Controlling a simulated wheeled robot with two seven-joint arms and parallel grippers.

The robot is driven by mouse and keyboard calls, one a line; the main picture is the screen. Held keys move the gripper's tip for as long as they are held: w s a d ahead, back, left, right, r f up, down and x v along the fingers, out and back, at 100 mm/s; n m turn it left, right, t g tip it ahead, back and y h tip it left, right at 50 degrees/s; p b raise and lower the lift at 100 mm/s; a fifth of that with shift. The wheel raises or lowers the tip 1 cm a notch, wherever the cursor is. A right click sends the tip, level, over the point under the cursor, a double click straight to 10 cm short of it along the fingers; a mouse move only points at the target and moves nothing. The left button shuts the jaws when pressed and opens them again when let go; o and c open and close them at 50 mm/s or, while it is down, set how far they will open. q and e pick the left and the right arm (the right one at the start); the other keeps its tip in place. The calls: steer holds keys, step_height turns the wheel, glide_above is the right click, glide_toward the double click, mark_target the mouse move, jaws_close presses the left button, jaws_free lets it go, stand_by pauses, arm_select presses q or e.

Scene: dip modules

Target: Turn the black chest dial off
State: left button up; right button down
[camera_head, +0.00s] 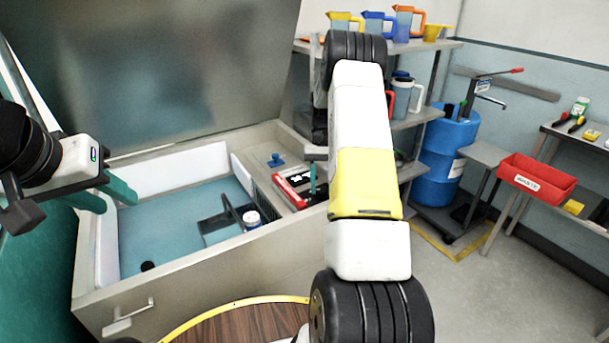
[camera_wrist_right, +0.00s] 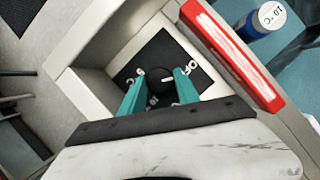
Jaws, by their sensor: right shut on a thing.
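The black chest dial (camera_wrist_right: 158,86) shows in the right wrist view as a round knob with a white mark, on a black plate (camera_wrist_right: 135,66) printed with white labels. The word OFF (camera_wrist_right: 190,73) is at the plate's right, and the mark points roughly that way; I cannot tell if it lines up exactly. My right gripper (camera_wrist_right: 159,75) has its teal fingers on both sides of the dial, shut on it. In the head view the dial is hidden by my right arm. My left gripper (camera_head: 119,199) is open and empty over the chest's left side.
The chest (camera_head: 150,285) stands open with its lid (camera_head: 190,70) raised. A blue-floored interior holds a white-capped container (camera_head: 252,219).

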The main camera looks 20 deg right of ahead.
steer(key=shift+n+h, duration=0.4)
steer(key=shift+n, duration=0.5)
steer(key=c, duration=0.9)
jaws_free()
steer(key=shift+w+r, duration=0.1)
steer(key=v, duration=0.7)
steer(key=shift+w+r, duration=0.1)
steer(key=shift+r, duration=0.2)
